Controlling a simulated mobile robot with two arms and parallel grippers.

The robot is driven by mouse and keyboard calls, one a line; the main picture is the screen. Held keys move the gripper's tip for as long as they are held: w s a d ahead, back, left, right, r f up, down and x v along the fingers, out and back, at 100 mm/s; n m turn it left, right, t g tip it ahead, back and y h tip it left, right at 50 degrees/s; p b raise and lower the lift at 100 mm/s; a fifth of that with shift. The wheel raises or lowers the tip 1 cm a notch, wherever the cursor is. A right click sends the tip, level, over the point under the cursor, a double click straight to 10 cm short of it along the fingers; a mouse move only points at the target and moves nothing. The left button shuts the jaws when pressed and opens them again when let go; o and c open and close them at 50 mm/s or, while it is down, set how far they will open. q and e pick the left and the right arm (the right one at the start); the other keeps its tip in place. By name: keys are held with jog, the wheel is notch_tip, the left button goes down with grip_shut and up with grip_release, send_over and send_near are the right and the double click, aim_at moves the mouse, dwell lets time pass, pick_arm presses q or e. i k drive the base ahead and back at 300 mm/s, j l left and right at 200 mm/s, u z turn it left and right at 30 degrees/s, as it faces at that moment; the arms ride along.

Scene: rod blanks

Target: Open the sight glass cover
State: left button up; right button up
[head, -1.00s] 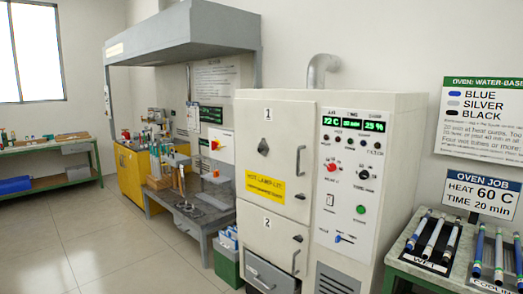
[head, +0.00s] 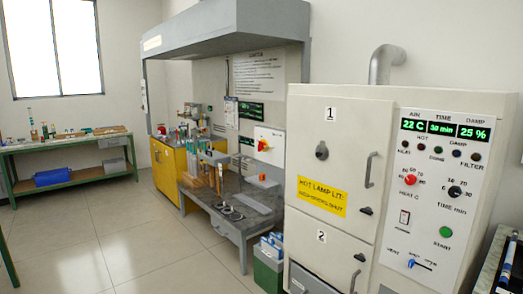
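The oven (head: 335,185) stands at the right, a cream cabinet with an upper door marked 1 and a lower door marked 2. On the upper door, a small dark grey rounded piece (head: 322,151) sits below the number 1; it looks like the sight glass cover and no glass shows around it. A vertical bar handle (head: 371,169) and a black latch (head: 366,211) are at that door's right side. Both doors look shut. Neither of my grippers is in view.
The control panel (head: 441,185) shows 22 C, 30 min and 25 %. A grey bench (head: 243,212) under a hood and a green crate (head: 268,268) of bottles stand left of the oven. Open floor (head: 110,240) lies at the left. A rack edge (head: 500,262) is at far right.

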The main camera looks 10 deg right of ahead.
aim_at(321, 152)
jog(key=i+j+u, duration=0.35)
jog(key=i, duration=0.35)
jog(key=i+u, duration=0.4)
jog(key=i, duration=0.25)
jog(key=i+j+z, duration=0.1)
jog(key=i+z, duration=0.3)
jog(key=i+j+z, duration=0.2)
jog(key=i+z, duration=0.2)
jog(key=i+j+z, duration=0.4)
